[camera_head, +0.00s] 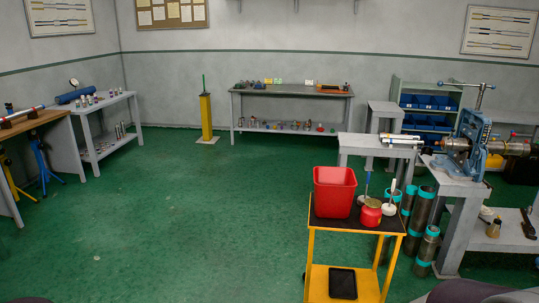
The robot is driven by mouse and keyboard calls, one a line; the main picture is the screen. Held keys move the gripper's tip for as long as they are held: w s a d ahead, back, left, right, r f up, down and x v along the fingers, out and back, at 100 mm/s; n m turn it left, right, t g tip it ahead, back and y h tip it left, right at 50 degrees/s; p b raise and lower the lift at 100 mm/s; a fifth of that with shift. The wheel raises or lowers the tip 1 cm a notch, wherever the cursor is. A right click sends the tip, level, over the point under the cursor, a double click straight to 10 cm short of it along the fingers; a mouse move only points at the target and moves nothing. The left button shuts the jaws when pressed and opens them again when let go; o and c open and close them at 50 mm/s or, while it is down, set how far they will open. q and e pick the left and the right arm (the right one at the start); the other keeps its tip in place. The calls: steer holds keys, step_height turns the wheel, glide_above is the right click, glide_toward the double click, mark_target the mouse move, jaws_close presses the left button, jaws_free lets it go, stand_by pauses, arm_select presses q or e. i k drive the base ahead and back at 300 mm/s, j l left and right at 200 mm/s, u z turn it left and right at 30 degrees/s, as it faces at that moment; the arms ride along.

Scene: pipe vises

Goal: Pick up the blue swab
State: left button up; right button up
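No swab that is clearly blue can be made out from here. On top of the yellow-framed cart (333,228), a thin grey-blue handle (367,183) stands up by the red pot (371,216); its lower end is hidden. A pale handle (393,186) stands up at the small white pot (389,209) to its right. I cannot tell which of these, if either, is the blue swab. Neither of my grippers is in view.
A red bin (335,191) stands on the cart's left side, a black tray (343,283) on its lower shelf. Pipes with teal bands (422,208) stand behind it. A blue vise (468,140) sits on a grey stand at right. Green floor (200,220) is clear at left and centre.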

mark_target(360, 200)
steer(key=i+z, duration=0.15)
steer(key=i, duration=0.45)
steer(key=i+j+z, duration=0.2)
steer(key=i, duration=0.35)
